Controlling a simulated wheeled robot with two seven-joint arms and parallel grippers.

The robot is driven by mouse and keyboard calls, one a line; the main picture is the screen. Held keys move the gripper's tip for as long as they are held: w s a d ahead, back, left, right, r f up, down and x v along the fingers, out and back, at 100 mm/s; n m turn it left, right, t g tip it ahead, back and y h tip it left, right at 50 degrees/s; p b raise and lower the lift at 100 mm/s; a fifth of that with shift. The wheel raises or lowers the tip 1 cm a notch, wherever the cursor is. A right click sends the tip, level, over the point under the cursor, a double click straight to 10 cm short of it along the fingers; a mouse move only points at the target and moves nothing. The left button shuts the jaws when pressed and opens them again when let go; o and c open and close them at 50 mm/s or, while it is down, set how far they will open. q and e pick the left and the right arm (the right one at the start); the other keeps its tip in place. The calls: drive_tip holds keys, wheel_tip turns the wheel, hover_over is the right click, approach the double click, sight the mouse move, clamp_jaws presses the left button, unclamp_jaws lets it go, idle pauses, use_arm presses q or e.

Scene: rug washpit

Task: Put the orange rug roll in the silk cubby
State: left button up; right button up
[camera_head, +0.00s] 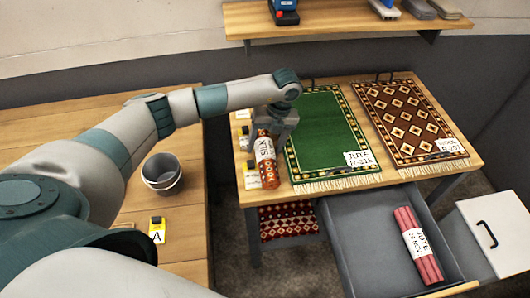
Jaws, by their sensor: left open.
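The orange rug roll (267,174) with a white paper label lies on the table at the left edge of the green rug. I cannot make out a cubby marked silk. My right gripper is not in view.
A green rug (325,128) and a brown diamond rug (405,115) lie on the table. An open grey drawer (360,250) holds red rolls (427,262) labelled jute. A red patterned rug (288,222) is below the table. A grey bucket (161,172) and a yellow "A" tag (157,232) sit at left.

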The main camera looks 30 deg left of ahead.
sight(265, 145)
use_arm(q)
drive_tip(key=shift+c, duration=0.4)
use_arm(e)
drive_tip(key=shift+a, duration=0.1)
use_arm(q)
drive_tip(key=c, duration=1.3)
drive_tip(key=shift+c, duration=0.2)
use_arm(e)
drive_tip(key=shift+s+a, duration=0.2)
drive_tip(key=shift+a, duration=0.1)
use_arm(q)
drive_tip(key=shift+r, duration=0.15)
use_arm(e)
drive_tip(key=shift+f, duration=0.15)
